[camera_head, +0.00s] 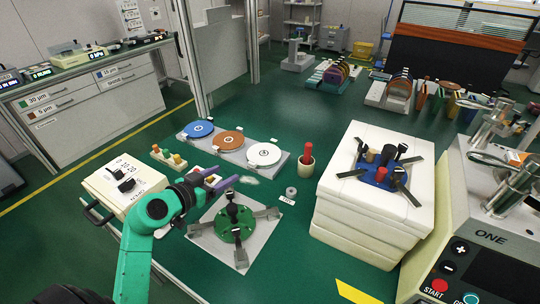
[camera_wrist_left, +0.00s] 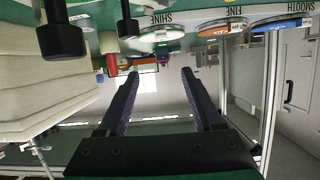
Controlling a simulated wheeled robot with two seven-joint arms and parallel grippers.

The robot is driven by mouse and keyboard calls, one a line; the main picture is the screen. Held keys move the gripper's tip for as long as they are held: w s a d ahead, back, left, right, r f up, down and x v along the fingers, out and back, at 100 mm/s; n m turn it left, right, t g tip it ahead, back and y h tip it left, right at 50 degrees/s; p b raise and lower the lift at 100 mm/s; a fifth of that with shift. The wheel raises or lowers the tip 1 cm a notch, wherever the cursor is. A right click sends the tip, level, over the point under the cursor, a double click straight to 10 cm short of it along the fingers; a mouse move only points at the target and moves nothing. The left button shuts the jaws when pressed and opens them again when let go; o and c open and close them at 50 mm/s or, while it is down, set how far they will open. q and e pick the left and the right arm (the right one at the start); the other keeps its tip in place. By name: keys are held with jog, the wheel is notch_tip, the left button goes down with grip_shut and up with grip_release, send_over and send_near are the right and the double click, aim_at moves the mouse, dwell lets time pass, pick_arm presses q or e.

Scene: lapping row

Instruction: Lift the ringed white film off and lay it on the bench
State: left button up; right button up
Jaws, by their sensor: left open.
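The white film (camera_head: 257,158) is a round disc with a small dark ring mark at its middle. It lies at the right end of a grey plate (camera_head: 229,146), beside an orange-brown disc (camera_head: 227,140) and a blue disc (camera_head: 198,129). In the left wrist view the white film (camera_wrist_left: 163,36) shows edge-on and upside down near the top, by the label SHINE. My left gripper (camera_head: 230,176) has purple fingers and is open and empty, in front of the plate and apart from the film. Its spread fingers also show in the left wrist view (camera_wrist_left: 160,72).
A green fixture with metal arms (camera_head: 237,232) stands on a pale sheet just in front. A red-handled tool stands in a cup (camera_head: 305,165) right of the plate. A white block stack (camera_head: 365,220) and a machine (camera_head: 490,260) fill the right.

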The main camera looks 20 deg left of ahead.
pick_arm(q)
send_near(251, 165)
jog(key=shift+g, duration=0.3)
jog(key=x, duration=0.2)
jog(key=b+x, duration=0.1)
jog(key=x, duration=0.2)
jog(key=b+x, duration=0.1)
jog(key=x, duration=0.1)
jog(key=shift+w+r, duration=0.15)
jog(key=shift+w, duration=0.35)
jog(key=shift+s+r, duration=0.1)
jog(key=shift+s, duration=0.05)
jog(key=c, duration=0.4)
jog(key=shift+d, duration=0.1)
grip_shut()
pick_arm(e)
jog(key=shift+s+a+f, duration=0.1)
jog(key=shift+s+f, duration=0.2)
jog(key=shift+f, duration=0.3)
jog(key=shift+s+f, duration=0.25)
jog(key=shift+f, duration=0.3)
